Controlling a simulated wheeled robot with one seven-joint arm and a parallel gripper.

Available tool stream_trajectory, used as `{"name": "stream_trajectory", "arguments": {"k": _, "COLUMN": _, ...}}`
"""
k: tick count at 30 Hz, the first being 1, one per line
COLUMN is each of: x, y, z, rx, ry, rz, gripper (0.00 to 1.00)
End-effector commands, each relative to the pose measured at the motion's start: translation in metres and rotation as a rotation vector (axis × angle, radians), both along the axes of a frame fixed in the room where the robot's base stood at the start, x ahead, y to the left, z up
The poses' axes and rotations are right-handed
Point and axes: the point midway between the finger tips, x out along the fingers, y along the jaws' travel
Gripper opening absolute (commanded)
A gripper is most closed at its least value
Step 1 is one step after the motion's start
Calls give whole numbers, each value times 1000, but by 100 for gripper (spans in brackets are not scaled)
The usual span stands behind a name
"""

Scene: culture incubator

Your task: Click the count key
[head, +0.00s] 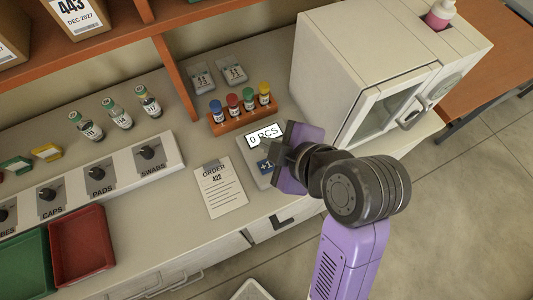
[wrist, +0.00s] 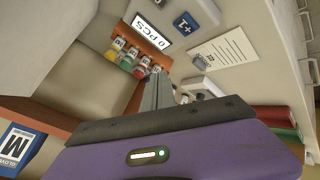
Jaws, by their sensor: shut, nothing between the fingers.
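The counter device (head: 250,153) is a pale box on the bench. Its display (head: 265,135) reads "0 PCS", and its blue key (head: 264,167) is marked "+1". In the wrist view the display (wrist: 151,33) and the whole blue "+1" key (wrist: 186,22) show near the top. My gripper (head: 276,157) is over the device in the head view and covers part of it, including some of the key's right side. In the wrist view its fingers (wrist: 158,88) are together and empty, pointing below the display, apart from the key. The height above the device is hard to tell.
A white cabinet (head: 335,68) with a glass door stands close to the right. An orange rack (head: 240,120) of coloured-cap tubes is behind the device. An order sheet (head: 221,188) lies left of it. Red (head: 82,246) and green trays sit at the front left.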

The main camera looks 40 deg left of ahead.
Motion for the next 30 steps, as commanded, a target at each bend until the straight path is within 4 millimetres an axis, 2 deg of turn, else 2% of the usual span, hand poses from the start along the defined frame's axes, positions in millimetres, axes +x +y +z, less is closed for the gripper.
{"name": "stream_trajectory", "arguments": {"k": 19, "x": 0, "y": 0, "z": -75, "rx": -1, "ry": 2, "rz": -1, "gripper": 0}}
{"name": "stream_trajectory", "arguments": {"k": 24, "x": 0, "y": 0, "z": -85, "rx": 1, "ry": 0, "rz": -1, "gripper": 0}}
{"name": "stream_trajectory", "arguments": {"k": 30, "x": 0, "y": 0, "z": -85, "rx": 1, "ry": 0, "rz": -1, "gripper": 0}}
